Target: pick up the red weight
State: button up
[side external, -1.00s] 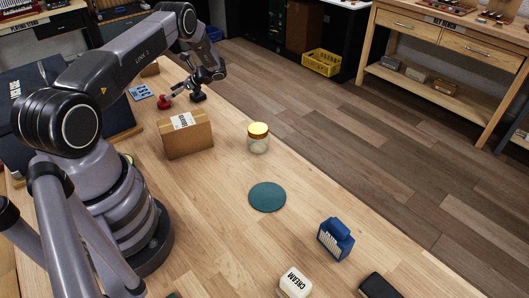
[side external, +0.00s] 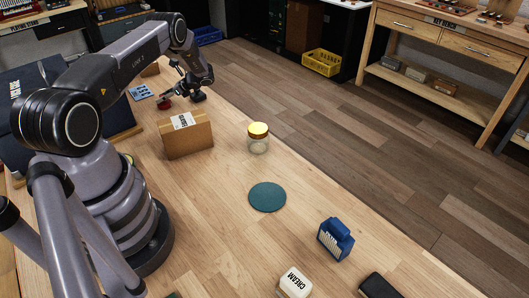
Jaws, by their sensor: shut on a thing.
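The red weight (side external: 164,103) stands small at the far end of the wooden bench, left of a black weight-like object (side external: 198,96). My gripper (side external: 169,97) reaches down from the right and is shut on the red weight. The fingers partly cover the weight, and it is too small to tell whether it is clear of the bench top.
A cardboard box (side external: 187,137) stands just in front of the weight. A blue card (side external: 140,92) lies to its left. A gold-lidded jar (side external: 258,138), a teal disc (side external: 267,197) and a blue object (side external: 336,239) are farther forward. Much of the bench (side external: 225,240) is clear.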

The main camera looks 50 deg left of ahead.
grip_shut()
jog(key=shift+r, duration=0.15)
